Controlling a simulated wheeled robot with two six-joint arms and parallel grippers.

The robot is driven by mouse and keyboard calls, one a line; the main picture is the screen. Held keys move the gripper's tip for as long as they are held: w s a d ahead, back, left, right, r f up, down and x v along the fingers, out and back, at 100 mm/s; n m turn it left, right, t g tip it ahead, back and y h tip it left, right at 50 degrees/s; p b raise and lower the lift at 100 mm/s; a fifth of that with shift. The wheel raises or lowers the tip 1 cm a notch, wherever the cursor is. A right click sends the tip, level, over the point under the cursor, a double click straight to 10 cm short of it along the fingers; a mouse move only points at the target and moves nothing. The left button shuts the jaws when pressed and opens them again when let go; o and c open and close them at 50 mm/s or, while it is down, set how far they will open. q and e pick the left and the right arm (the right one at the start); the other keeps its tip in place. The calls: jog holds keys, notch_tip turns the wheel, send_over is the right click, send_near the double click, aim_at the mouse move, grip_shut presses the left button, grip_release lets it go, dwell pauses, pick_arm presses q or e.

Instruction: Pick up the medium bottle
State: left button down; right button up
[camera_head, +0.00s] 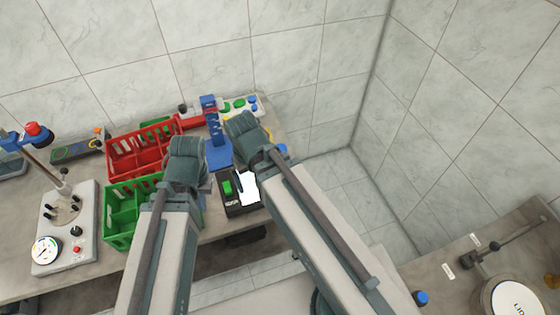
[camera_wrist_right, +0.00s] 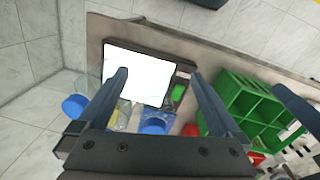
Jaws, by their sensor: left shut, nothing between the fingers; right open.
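In the right wrist view, clear bottles with blue caps stand below my right gripper (camera_wrist_right: 160,76), which is open with nothing between its fingers. The bottles are partly hidden by the gripper, and I cannot tell which is the medium one. In the head view a blue cap (camera_head: 282,148) shows just right of my right wrist. My left gripper (camera_head: 207,184) is shut and empty beside the green crate, mostly hidden by its wrist.
A green crate (camera_head: 120,209) and a red crate (camera_head: 142,151) stand on the left of the bench. A dark device with a white panel (camera_head: 249,189) lies near the front edge. A gauge box (camera_head: 66,228) stands at far left. A second bench (camera_head: 440,283) is at right.

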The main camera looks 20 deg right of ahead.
aim_at(280, 149)
pick_arm(q)
notch_tip(280, 149, up, 7)
jog(key=p, duration=0.5)
pick_arm(e)
jog(key=w+d+r+m, duration=0.2)
jog(key=d+m, duration=0.1)
jog(key=m, duration=0.3)
jog(key=w+d+r+m, duration=0.2)
jog(key=w+d+m, duration=0.1)
jog(key=m, duration=0.3)
jog(key=w+d+r+m, duration=0.3)
jog(key=d+m, duration=0.1)
jog(key=m, duration=0.1)
jog(key=shift+r+m+y, duration=0.1)
jog(key=shift+m+y, duration=0.2)
jog(key=shift+m, duration=0.1)
jog(key=m, duration=0.3)
jog(key=w+d+m, duration=0.1)
notch_tip(280, 149, down, 9)
jog(key=b, duration=0.8)
jog(key=shift+r, duration=0.2)
pick_arm(q)
notch_tip(280, 149, down, 8)
jog(key=shift+f+b, duration=0.25)
jog(key=shift+b, duration=0.05)
